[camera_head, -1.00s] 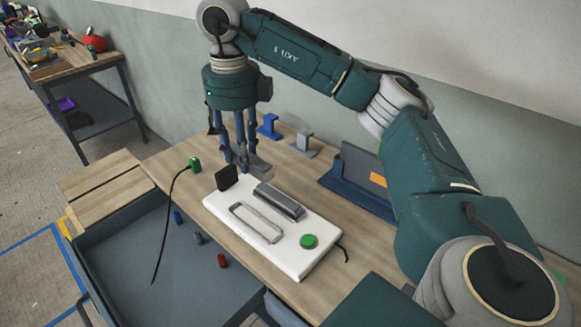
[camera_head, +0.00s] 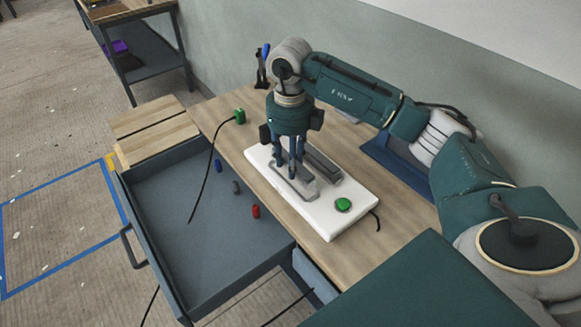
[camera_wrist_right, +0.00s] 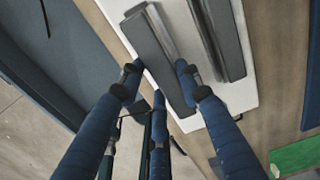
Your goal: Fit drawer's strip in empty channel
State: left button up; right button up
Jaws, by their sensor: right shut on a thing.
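A white board (camera_head: 331,222) lies on the wooden bench. One grey strip (camera_head: 323,166) sits along its far side, and it also shows in the right wrist view (camera_wrist_right: 222,38). My right gripper (camera_head: 292,176) points down over the near side of the board, where the light-rimmed channel is. In the wrist view its fingers (camera_wrist_right: 160,73) are shut on a second grey strip (camera_wrist_right: 157,55), lying roughly parallel to the first. A light channel rim (camera_wrist_right: 156,18) shows beside it; whether the held strip is seated I cannot tell. My left gripper is out of view.
The open grey drawer (camera_head: 180,262) holds small blue (camera_head: 217,167), grey (camera_head: 236,187) and red (camera_head: 256,211) pieces. A green button (camera_head: 343,204) is on the board. A green plug (camera_head: 240,116) with a black cable lies at the bench's back left. A blue holder stands behind the board.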

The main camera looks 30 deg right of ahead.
notch_tip(320, 180, down, 3)
jog(key=shift+f, duration=0.1)
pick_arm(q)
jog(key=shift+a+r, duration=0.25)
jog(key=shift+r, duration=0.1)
pick_arm(e)
jog(key=shift+f, duration=0.15)
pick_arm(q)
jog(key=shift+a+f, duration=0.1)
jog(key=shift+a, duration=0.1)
pick_arm(e)
jog(key=o, duration=1.2)
